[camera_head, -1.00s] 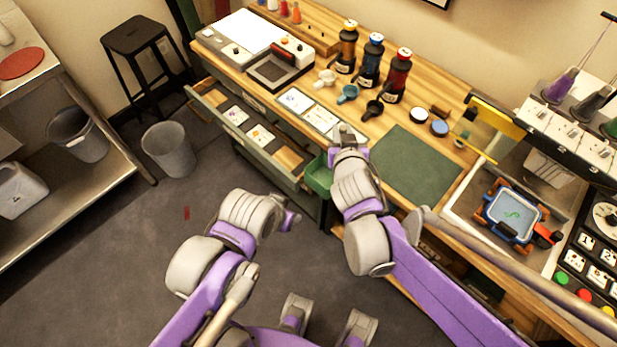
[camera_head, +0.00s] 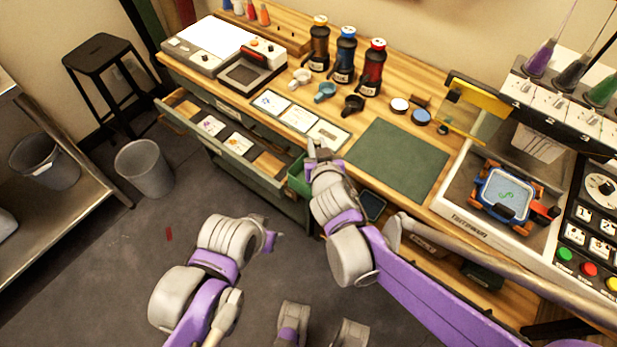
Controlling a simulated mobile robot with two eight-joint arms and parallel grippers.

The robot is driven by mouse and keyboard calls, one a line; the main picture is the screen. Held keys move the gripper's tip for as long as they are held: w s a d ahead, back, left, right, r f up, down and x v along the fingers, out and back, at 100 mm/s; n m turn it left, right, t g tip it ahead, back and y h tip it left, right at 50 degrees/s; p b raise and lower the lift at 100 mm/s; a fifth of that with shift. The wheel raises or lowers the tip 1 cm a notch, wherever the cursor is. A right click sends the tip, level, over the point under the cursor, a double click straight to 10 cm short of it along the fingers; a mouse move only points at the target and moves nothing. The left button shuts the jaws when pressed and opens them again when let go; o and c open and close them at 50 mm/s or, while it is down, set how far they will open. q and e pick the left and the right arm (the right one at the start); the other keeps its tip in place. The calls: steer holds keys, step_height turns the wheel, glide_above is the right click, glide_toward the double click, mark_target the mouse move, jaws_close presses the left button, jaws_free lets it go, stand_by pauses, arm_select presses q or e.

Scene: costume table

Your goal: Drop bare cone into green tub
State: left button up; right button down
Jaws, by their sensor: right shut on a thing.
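The green tub (camera_head: 298,178) sits at the front edge of the workbench, beside the right end of the open drawer. My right arm partly covers it. My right gripper (camera_head: 317,150) is just above and to the right of the tub, near the bench edge. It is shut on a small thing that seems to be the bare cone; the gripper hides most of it. My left gripper (camera_head: 276,240) hangs low over the floor, away from the bench. Its jaws are too small and turned to tell their state.
The open drawer (camera_head: 225,135) juts out from the bench. A green mat (camera_head: 400,158), a scoop (camera_head: 352,104) and bottles (camera_head: 372,70) are on the bench. An embroidery machine (camera_head: 545,110) stands at right.

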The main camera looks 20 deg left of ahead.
steer(key=c, duration=0.7)
jaws_free()
steer(key=shift+r, duration=0.1)
steer(key=p+v, duration=0.2)
steer(key=v, duration=0.8)
steer(key=shift+s+d+r, duration=0.1)
steer(key=shift+s+d, duration=0.1)
steer(key=shift+s, duration=0.15)
